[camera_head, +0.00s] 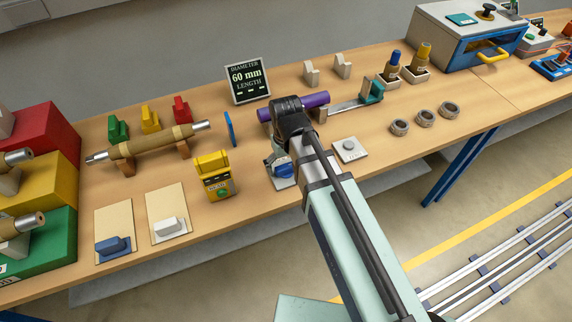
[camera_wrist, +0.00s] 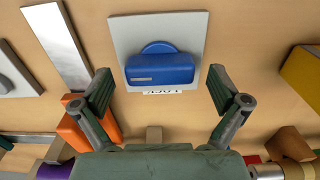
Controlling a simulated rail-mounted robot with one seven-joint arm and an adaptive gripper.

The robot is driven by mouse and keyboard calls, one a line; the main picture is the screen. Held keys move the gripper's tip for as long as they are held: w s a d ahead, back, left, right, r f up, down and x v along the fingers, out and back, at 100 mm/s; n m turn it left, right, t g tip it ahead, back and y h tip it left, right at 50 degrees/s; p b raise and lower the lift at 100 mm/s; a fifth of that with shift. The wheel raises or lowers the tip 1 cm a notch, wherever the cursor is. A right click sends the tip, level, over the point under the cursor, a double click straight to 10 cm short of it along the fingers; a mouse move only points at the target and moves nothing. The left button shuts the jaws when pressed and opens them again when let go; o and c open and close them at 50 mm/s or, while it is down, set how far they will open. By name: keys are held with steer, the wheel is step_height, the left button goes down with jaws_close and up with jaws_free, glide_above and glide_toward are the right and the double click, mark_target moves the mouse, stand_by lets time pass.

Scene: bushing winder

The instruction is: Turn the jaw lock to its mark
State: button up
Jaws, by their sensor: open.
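The jaw lock is a blue bar-shaped knob (camera_wrist: 162,68) on a light grey square plate (camera_wrist: 198,30). Its bar lies nearly crosswise in the wrist view, and an upside-down label reading about "JAWS" is at the plate's lower edge. In the head view the knob (camera_head: 283,169) shows beside my arm, partly covered by it. My gripper (camera_wrist: 160,84) is open and empty, one finger on each side of the knob and apart from it. How high the fingers are above the plate is unclear. I cannot make out the mark.
A grey knob on a white plate (camera_head: 349,150) lies right of my arm. A yellow device (camera_head: 214,175) stands left of the jaw lock. A purple cylinder (camera_head: 313,101) lies behind my gripper; an orange block (camera_wrist: 75,128) is near the left finger.

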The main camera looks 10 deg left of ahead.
mark_target(286, 166)
step_height(286, 166, up, 12)
stand_by(0.6)
steer(key=shift+f, duration=0.15)
